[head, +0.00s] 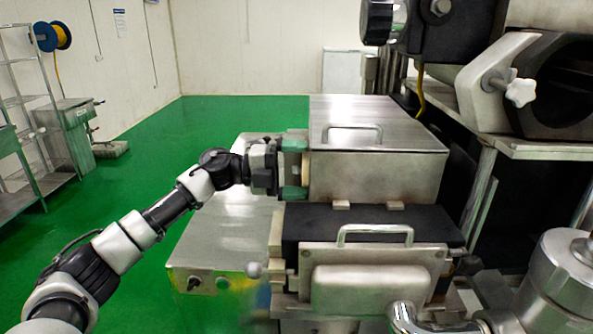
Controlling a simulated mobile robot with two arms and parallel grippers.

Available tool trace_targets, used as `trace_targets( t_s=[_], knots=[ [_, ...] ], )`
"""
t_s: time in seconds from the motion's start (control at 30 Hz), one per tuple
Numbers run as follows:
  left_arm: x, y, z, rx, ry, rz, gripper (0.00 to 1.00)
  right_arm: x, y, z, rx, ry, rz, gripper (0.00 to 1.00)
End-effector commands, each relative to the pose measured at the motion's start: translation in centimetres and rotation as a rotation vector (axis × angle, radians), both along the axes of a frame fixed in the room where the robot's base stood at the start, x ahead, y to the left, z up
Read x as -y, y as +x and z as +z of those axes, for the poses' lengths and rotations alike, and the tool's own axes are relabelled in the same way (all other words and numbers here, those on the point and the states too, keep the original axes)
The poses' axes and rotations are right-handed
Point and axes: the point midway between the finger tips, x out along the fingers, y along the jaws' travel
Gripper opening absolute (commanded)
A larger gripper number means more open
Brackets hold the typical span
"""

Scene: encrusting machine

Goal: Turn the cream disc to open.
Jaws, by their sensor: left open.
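My left gripper (296,168) reaches in from the left, at the left side of the steel box (378,178) on the machine. Its green-tipped fingers are open, one above the other. A narrow cream edge, apparently the cream disc (306,165), shows between the fingers and the box's side. Most of the disc is hidden by the gripper, so its turn angle and any contact with the fingers cannot be told. My right gripper is out of view.
A black block with a handled steel cover (375,257) lies below the box. A flat steel surface (225,232) extends left beneath my arm. Larger machinery (545,85) crowds the right. Green floor (150,160) is open at left, beside a rack (30,130).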

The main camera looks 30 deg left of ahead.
Motion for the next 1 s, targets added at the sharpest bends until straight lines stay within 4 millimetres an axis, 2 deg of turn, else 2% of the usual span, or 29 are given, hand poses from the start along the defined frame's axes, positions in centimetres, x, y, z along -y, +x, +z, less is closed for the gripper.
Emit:
trace_targets(
  t_s=[0.17, 0.4, 0.6, 0.8, 1.0],
  knots=[
    [-1.2, -0.5, -0.3, 0.000, 0.001, 0.003, 1.00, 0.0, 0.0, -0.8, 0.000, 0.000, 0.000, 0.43],
    [-5.4, -2.5, -0.5, 0.001, 0.003, 0.005, 1.00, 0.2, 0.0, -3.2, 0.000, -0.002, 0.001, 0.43],
    [-8.5, -4.0, -0.4, -0.001, 0.001, 0.003, 1.00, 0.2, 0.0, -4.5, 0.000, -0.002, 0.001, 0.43],
    [-9.7, -4.6, -0.1, -0.001, 0.000, 0.000, 1.00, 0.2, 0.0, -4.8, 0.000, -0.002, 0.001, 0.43],
    [-9.8, -4.7, 0.0, -0.001, 0.000, 0.000, 1.00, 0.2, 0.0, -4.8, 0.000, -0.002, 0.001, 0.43]
  ],
)
